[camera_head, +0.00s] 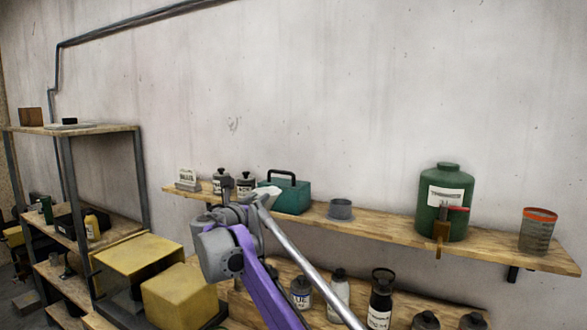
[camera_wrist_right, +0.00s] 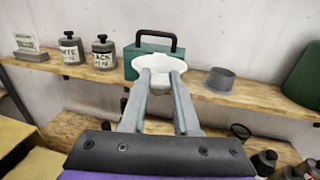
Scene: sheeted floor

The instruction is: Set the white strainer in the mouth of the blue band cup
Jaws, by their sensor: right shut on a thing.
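The white strainer (camera_wrist_right: 158,65) is held at the tips of my right gripper (camera_wrist_right: 161,80), in front of a teal toolbox. In the head view the strainer (camera_head: 272,191) shows as a small white shape at the end of my right gripper (camera_head: 262,199). A short grey-blue cup (camera_head: 341,210) stands upright on the wooden shelf, right of the gripper; it also shows in the wrist view (camera_wrist_right: 220,80). I cannot make out a clear blue band on it. Another, taller cup with an orange-red band (camera_head: 537,232) stands at the shelf's right end. My left gripper is out of view.
The wooden shelf (camera_head: 390,223) runs along the wall. The teal toolbox (camera_head: 292,196) and labelled jars (camera_head: 246,184) stand left of the grey cup; a green canister (camera_head: 444,205) stands right. Several bottles stand below. Yellow boxes (camera_head: 180,297) are at lower left.

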